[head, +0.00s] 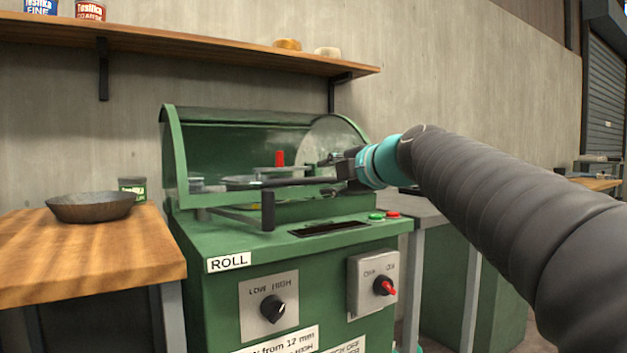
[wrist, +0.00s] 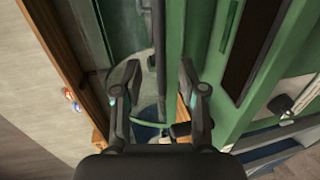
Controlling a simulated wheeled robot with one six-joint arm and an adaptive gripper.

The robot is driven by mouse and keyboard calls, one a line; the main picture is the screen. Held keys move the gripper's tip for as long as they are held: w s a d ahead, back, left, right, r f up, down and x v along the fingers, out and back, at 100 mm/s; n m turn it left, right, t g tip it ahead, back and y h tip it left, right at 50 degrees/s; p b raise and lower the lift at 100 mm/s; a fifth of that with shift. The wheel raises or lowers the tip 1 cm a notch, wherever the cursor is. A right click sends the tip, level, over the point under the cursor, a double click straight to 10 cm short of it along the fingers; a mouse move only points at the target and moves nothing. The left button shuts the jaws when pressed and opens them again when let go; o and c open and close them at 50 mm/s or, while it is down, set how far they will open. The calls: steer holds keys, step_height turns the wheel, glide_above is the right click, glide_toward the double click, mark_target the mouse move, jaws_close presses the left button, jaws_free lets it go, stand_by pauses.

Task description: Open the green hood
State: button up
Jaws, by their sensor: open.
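The green hood (head: 174,150) is a curved green frame with clear panels, and it sits down over the top of the green machine. A dark handle bar (head: 290,183) runs along its front; the bar also shows in the wrist view (wrist: 159,50). My gripper (head: 326,177) is at the right part of the hood's front, beside the bar's right end. In the wrist view my gripper (wrist: 160,78) has its two fingers apart, one on each side of the bar's line. I cannot tell whether either finger touches the bar. A red part (head: 280,158) shows through the panel.
The machine front carries a black knob (head: 272,309) and a red-handled switch (head: 384,286). Green (head: 377,216) and red (head: 393,214) buttons sit on its top ledge. A dark bowl (head: 91,206) stands on the wooden table (head: 60,262) at left. A shelf (head: 200,47) hangs above the hood.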

mark_target(312, 180)
steer(key=p+x, duration=0.1)
steer(key=x, duration=0.6)
steer(key=shift+w+a, duration=0.1)
steer(key=shift+w, duration=0.05)
jaws_close()
